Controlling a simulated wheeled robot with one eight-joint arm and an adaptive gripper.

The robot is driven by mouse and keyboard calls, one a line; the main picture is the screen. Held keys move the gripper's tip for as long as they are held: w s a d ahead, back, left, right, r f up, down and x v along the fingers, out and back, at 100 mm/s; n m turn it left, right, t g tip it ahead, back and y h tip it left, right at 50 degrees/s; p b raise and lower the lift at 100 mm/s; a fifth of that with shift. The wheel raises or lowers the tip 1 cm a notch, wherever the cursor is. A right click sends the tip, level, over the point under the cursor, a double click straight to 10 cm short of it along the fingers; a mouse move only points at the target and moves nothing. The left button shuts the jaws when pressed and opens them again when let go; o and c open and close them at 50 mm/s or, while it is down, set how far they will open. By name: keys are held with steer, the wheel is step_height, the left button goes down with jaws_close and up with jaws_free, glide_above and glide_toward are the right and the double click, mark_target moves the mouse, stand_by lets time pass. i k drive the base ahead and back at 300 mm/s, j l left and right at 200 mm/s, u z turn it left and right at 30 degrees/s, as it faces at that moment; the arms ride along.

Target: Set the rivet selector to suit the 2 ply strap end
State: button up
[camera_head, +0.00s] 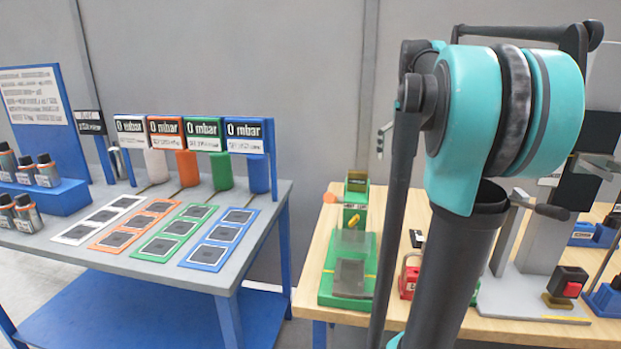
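My arm, with its teal joint and dark link, stands in front of the wooden bench (325,266) and hides its middle. My gripper is not in view. I cannot tell which thing is the rivet selector, and I see no strap end that I can make out. A grey upright machine (541,240) with black parts stands on a pale base plate at the right of the bench. A dark block with a red button (571,289) sits on that plate. A green fixture (345,285) with a clear cover and an orange knob stands at the bench's left end.
A grey table (262,215) at left carries white, orange, green and blue pad strips (222,237) below displays reading 0 mbar (249,132). Several dark bottles (47,171) stand at far left. A gap separates both tables.

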mark_target(355, 219)
steer(key=k, duration=0.95)
